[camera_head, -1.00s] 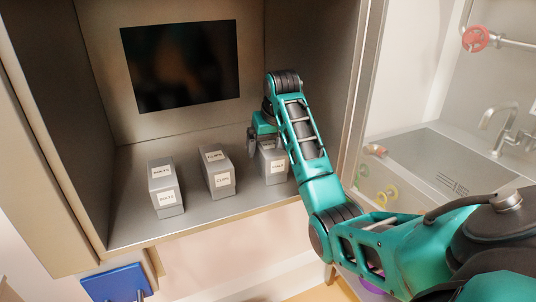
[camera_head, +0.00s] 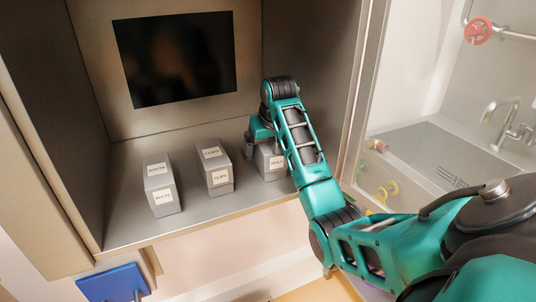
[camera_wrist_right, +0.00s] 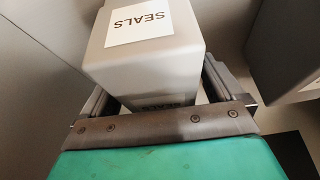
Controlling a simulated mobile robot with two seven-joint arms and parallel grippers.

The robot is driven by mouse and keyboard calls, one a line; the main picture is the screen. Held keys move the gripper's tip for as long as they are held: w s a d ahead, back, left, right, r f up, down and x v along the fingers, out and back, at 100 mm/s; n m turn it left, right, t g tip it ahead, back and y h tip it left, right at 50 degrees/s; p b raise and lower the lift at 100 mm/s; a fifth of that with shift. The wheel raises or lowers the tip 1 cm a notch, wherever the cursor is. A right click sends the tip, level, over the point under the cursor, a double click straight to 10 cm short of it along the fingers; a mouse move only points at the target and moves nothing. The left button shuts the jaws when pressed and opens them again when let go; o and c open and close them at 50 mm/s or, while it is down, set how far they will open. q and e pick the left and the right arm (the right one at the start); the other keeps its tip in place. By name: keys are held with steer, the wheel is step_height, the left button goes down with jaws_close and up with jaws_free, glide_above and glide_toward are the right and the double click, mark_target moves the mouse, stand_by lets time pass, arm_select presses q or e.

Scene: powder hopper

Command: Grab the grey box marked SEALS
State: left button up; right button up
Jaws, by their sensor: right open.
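The grey box marked SEALS (camera_head: 268,172) stands at the right of the row on the cabinet shelf, partly hidden behind my right arm. In the right wrist view the SEALS box (camera_wrist_right: 150,75) shows its white label and sits between the two fingers. My right gripper (camera_head: 254,140) reaches down at the box from above and is open, with one finger on each side; it also shows in the right wrist view (camera_wrist_right: 158,88). I cannot tell whether the fingers touch the box. My left gripper is not in view.
A CLIPS box (camera_head: 218,178) stands left of the SEALS box, and a BOLTS box (camera_head: 161,187) is further left. The shelf (camera_head: 120,225) has cabinet walls at both sides and a dark panel (camera_head: 175,60) behind. A sink (camera_head: 440,150) lies to the right.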

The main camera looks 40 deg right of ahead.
steer(key=shift+c, duration=0.3)
steer(key=c, duration=1.2)
step_height(320, 180, up, 10)
steer(key=shift+w+d, duration=0.15)
steer(key=shift+r, duration=0.25)
